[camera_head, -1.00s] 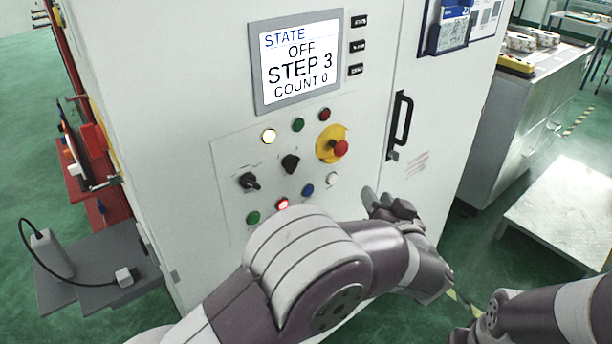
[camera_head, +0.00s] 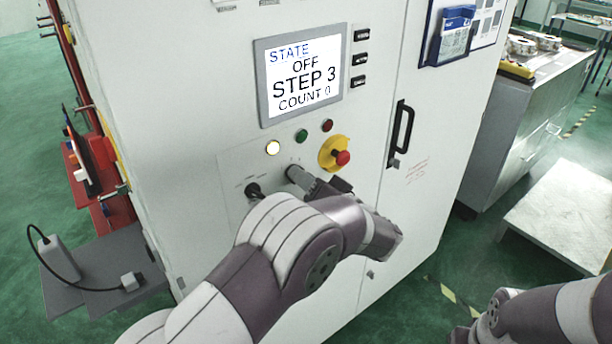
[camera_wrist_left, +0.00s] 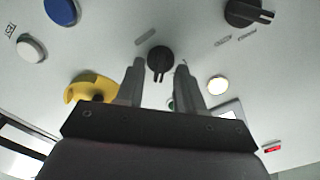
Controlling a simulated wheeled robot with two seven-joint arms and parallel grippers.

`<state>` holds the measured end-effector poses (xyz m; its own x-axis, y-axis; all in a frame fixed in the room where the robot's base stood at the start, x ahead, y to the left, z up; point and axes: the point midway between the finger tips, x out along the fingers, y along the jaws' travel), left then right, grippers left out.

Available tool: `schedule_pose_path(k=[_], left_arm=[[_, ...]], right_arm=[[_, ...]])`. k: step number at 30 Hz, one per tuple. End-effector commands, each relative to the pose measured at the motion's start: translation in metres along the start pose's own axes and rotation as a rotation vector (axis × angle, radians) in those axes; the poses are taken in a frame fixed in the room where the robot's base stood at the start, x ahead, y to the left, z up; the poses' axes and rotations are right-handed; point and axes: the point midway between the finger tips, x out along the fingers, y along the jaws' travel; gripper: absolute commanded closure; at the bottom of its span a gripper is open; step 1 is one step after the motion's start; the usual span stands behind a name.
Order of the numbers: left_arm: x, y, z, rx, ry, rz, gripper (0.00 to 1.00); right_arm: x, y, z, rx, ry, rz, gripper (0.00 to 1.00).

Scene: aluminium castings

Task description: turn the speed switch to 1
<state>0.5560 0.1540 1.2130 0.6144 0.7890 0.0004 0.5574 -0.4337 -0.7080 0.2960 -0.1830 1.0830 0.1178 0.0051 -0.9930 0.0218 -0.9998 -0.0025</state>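Two black rotary switches sit on the white cabinet's control panel; their labels are too small to read, so I cannot tell which is the speed switch. The left switch (camera_head: 254,190) is clear of my gripper and also shows at the top right of the left wrist view (camera_wrist_left: 245,12). The right switch (camera_wrist_left: 159,60) is between the fingertips of my left gripper (camera_wrist_left: 158,68), which are apart; contact is not clear. In the head view my left gripper (camera_head: 298,174) covers this switch. My right arm shows at the bottom right, its gripper out of sight.
A yellow-ringed red emergency button (camera_head: 342,158) is close right of my left gripper. Lamps or buttons sit above, including a lit one (camera_head: 273,148). The screen (camera_head: 301,78) reads OFF, STEP 3, COUNT 0. A black door handle (camera_head: 401,130) is farther right.

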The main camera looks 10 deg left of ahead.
Motion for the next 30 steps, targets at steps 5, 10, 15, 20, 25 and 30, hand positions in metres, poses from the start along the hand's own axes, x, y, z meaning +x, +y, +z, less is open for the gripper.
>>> schedule_pose_path(k=[5,10,15,20,25,30], left_arm=[[0.0,0.0,0.0,0.0,0.0,0.0,0.63],[0.0,0.0,0.0,-0.001,0.0,0.001,1.0],[0.0,0.0,0.0,-0.002,0.0,0.001,1.0],[0.0,0.001,0.0,-0.025,0.0,0.001,1.0],[0.0,0.001,0.001,-0.099,0.0,0.001,1.0],[0.0,0.001,0.002,-0.228,0.001,0.001,1.0]], right_arm=[[0.0,0.0,0.0,0.0,0.0,0.0,1.0],[0.0,0.0,0.0,0.0,0.0,0.0,1.0],[0.0,0.0,0.0,0.0,0.0,0.0,1.0],[0.002,0.0,0.0,0.0,0.0,0.0,1.0],[0.006,0.0,0.001,0.0,0.0,0.0,1.0],[0.014,0.0,0.002,0.0,0.0,0.0,1.0]])
